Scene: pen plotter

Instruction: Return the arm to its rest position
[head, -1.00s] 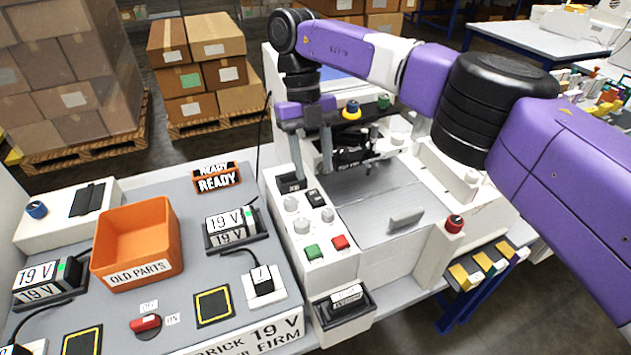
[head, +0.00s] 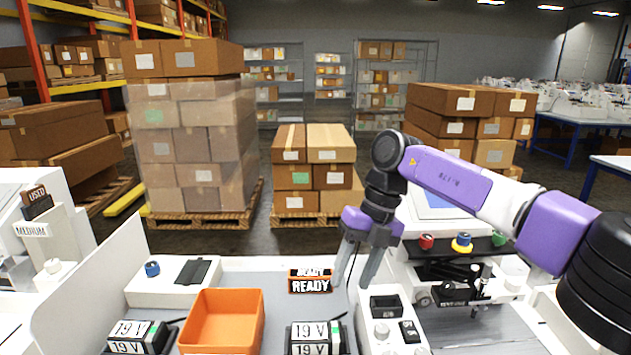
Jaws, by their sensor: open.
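My gripper (head: 358,264) hangs at the end of my purple and black arm, fingers pointing down. Its two grey fingers are apart with nothing between them. In the picture it stands just right of the READY sign (head: 310,281) and over the back left part of the white plotter (head: 395,330). The fingertips appear near the plotter's dark slot (head: 386,306); I cannot tell the exact height above it. The forearm reaches in from the right, above the plotter bed.
A white partition (head: 88,303) stands at left. Boxes on pallets stand beyond.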

